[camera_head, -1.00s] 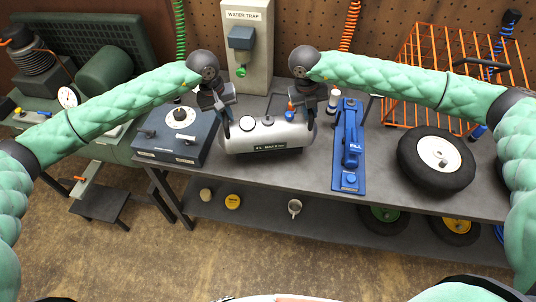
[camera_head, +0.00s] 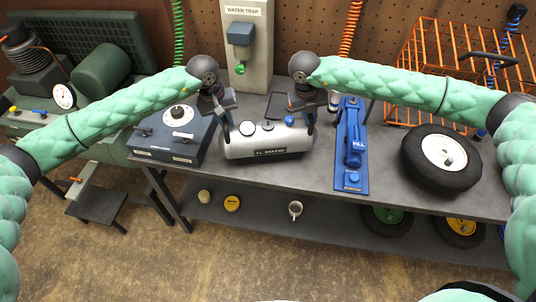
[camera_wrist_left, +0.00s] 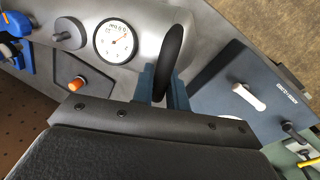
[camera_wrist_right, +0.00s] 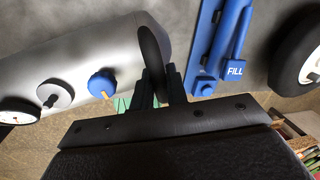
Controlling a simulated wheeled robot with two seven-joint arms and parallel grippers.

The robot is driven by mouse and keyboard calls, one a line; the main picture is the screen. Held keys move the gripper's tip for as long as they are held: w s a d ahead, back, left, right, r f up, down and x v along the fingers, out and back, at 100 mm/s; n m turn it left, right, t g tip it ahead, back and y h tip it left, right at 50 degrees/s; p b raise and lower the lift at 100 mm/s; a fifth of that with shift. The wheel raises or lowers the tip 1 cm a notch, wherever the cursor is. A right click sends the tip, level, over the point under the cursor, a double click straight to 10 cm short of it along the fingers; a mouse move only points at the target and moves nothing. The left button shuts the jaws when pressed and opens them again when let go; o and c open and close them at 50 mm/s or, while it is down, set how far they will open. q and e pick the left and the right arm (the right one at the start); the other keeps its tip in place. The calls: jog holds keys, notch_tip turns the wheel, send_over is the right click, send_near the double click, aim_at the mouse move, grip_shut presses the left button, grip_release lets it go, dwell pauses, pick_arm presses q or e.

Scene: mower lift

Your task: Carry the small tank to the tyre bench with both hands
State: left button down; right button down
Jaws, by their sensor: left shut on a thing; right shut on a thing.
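The small silver tank (camera_head: 240,149) is over the left part of the grey bench (camera_head: 390,185), just right of the dark blue box. I cannot tell whether it touches the bench top. My left gripper (camera_head: 228,119) is shut on the tank's black left handle (camera_wrist_left: 173,45), beside the white gauge (camera_wrist_left: 115,40). My right gripper (camera_head: 308,116) is shut on the black right handle (camera_wrist_right: 151,45), near the blue knob (camera_wrist_right: 102,84). The tank looks nearly level. Its underside is hidden.
A dark blue box (camera_head: 160,142) with a dial stands close left of the tank. A blue fill pump (camera_head: 351,160) stands close right, then a tyre (camera_head: 465,178) and an orange wire cage (camera_head: 425,75). The water trap (camera_head: 240,35) is behind. Bare bench lies in front of the tyre.

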pick_arm(q)
jog(key=shift+a+f, duration=0.15)
jog(key=shift+f, duration=0.05)
pick_arm(e)
jog(key=shift+d+f, duration=0.1)
jog(key=shift+f, duration=0.1)
pick_arm(q)
jog(key=c, duration=1.4)
grip_release()
pick_arm(e)
jog(key=c, duration=1.4)
grip_release()
pick_arm(q)
jog(key=shift+r, duration=0.1)
